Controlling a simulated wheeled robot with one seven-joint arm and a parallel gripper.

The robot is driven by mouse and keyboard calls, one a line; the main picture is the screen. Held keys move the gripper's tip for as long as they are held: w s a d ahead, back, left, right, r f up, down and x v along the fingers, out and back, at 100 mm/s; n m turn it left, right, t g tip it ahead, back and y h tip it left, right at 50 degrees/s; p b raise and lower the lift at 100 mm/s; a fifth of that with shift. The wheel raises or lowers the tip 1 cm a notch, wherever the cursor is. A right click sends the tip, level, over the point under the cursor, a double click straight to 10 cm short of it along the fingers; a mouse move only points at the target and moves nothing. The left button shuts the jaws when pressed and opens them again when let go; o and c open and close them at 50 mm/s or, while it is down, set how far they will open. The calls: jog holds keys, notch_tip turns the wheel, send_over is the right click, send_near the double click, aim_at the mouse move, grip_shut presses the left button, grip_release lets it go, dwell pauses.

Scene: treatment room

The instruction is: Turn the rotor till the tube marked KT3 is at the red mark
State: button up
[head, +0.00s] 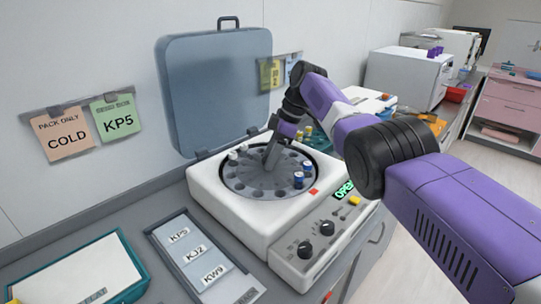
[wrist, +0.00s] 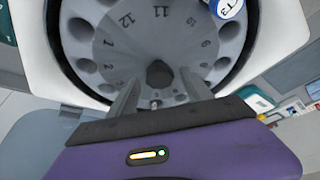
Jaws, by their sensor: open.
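The rotor (head: 250,182) is a grey disc with numbered holes inside the white centrifuge (head: 225,203), whose lid is up. My gripper (head: 269,166) points down over the rotor's middle. A blue-rimmed white cap (wrist: 228,9) reads "T3", partly cut off at the top right. Two blue tubes (head: 299,180) (head: 307,167) sit at the rotor's right; their labels are unreadable there. The red mark (head: 314,191) is on the front-right rim, near them.
The raised lid (head: 215,95) stands behind. A rack with labelled cards (head: 195,255) and a teal-edged tray (head: 85,275) lie at the front left. The control panel shows "OPEN".

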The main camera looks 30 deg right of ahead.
aim_at(280, 169)
jog(key=v, duration=0.7)
jog(key=shift+d+r+b, duration=0.15)
jog(key=shift+r+b, duration=0.15)
jog(key=shift+b, duration=0.05)
jog(key=shift+s, duration=0.1)
